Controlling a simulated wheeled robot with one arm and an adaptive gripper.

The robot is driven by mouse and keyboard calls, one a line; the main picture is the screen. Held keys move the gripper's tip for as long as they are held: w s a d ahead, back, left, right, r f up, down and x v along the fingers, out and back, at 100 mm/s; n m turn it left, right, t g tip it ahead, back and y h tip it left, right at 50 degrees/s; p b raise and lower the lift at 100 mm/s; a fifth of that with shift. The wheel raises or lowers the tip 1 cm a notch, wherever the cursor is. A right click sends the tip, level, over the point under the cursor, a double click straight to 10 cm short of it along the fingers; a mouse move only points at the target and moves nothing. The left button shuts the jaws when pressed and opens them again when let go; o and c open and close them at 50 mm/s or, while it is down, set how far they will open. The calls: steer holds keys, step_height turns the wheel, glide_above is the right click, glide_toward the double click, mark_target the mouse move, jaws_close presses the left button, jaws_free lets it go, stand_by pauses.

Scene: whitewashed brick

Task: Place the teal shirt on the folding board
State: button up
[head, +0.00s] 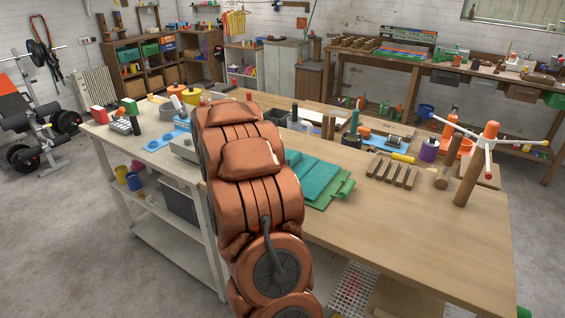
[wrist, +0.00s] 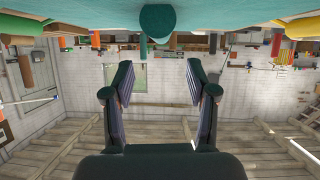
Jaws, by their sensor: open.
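A flat teal cloth, which looks like the teal shirt (head: 313,180), lies on the wooden table just right of my arm. It lies on a green flat piece (head: 342,193) whose edges stick out at the right and front. I cannot tell whether this green piece is the folding board or another cloth. My arm hides the left part of both. My gripper (wrist: 158,82) is open, with nothing between its fingers. It is hidden behind my arm in the head view. The wrist picture is upside down, and a pale teal surface (wrist: 75,25) runs along its top edge.
A wooden slatted rack (head: 392,174), a purple cylinder (head: 429,150) and a wooden stand with white arms (head: 484,155) are right of the cloth. Bins and tools line the table's back. The table's front right (head: 430,235) is clear.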

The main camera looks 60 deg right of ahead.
steer(key=shift+b+v, duration=0.3)
steer(key=shift+v, duration=2.6)
steer(key=w+a+r+n+t+y, duration=0.2)
steer(key=w+a+r+n+t, duration=0.15)
steer(key=w+a, duration=0.4)
steer(key=w+a+r+n+t+y, duration=0.2)
steer(key=w+a+t, duration=0.3)
steer(key=w+a, duration=0.25)
steer(key=s+a+r+n+t+y, duration=0.15)
steer(key=a+n+y, duration=0.55)
steer(key=a, duration=1.6)
steer(key=s+a+f+n+g+y, duration=0.25)
steer(key=s+a, duration=0.35)
steer(key=s, duration=0.3)
steer(key=s+a+f+n+g+y, duration=0.1)
steer(key=s+a+f+g+y, duration=0.15)
steer(key=s+a, duration=0.5)
steer(key=s+d+f+g+h, duration=0.1)
steer(key=s+d+g, duration=0.1)
steer(key=s, duration=0.9)
steer(key=s+d+f+n+g+h, duration=0.1)
steer(key=s+d+g+h, duration=0.1)
steer(key=s, duration=1)
steer(key=d+g, duration=0.1)
steer(key=g, duration=0.1)
steer(key=shift+d+g, duration=0.2)
steer(key=shift+g, duration=0.2)
